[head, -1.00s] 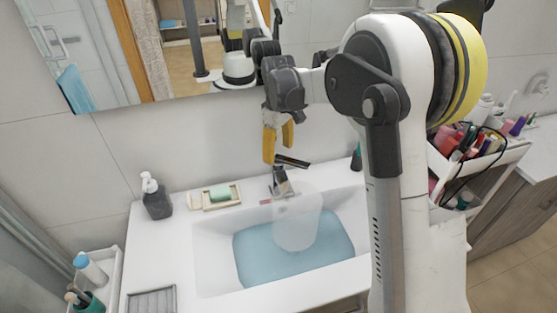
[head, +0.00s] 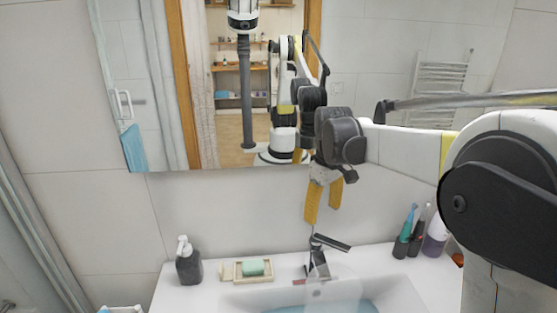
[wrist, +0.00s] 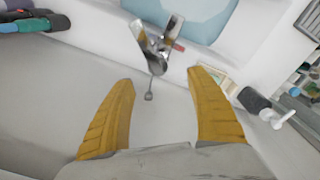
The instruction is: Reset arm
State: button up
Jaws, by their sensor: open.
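My gripper (head: 322,203) hangs from my arm in the head view, above the back of the sink and close to the wall under the mirror. Its two yellow fingers point down and are apart, with nothing between them. In the wrist view my gripper (wrist: 165,105) is open and empty too. The faucet (head: 319,258) stands just below the fingers in the head view. It also shows beyond the fingertips in the wrist view (wrist: 155,50). My gripper appears apart from it.
The sink counter (head: 205,297) holds a dark soap dispenser (head: 188,264), a soap dish (head: 233,272) with green soap (head: 253,267), and toothbrushes (head: 403,238) at the right. The mirror (head: 385,75) covers the wall behind my arm. The wall below it is bare.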

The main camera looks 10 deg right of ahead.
jog(key=s+m+t+b, duration=0.3)
jog(key=s, duration=1)
jog(key=s+f+m+t+b, duration=0.3)
jog(key=s+f, duration=0.4)
jog(key=s, duration=0.5)
jog(key=shift+s+m, duration=0.25)
jog(key=shift+m, duration=0.05)
